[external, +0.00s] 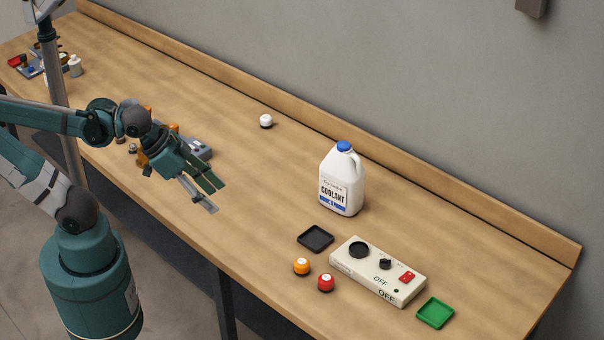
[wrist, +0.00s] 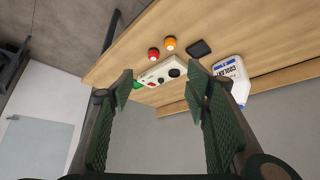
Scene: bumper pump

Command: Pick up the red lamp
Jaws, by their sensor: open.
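The red lamp (external: 326,283) is a small round red dome on a dark base. It stands on the workbench near its front edge, just left of the white control box (external: 377,270). In the wrist view the red lamp (wrist: 153,54) shows beyond and between my fingers, next to the orange lamp (wrist: 169,44). My gripper (external: 214,197) is open and empty above the bench, well to the left of the red lamp and apart from it. In the wrist view my gripper (wrist: 160,85) shows its two green finger pads spread wide.
An orange lamp (external: 302,266) stands close beside the red one. A black tray (external: 315,238), a green tray (external: 435,313) and a white coolant jug (external: 341,180) are nearby. A white lamp (external: 266,121) stands farther back. The bench between my gripper and the lamps is clear.

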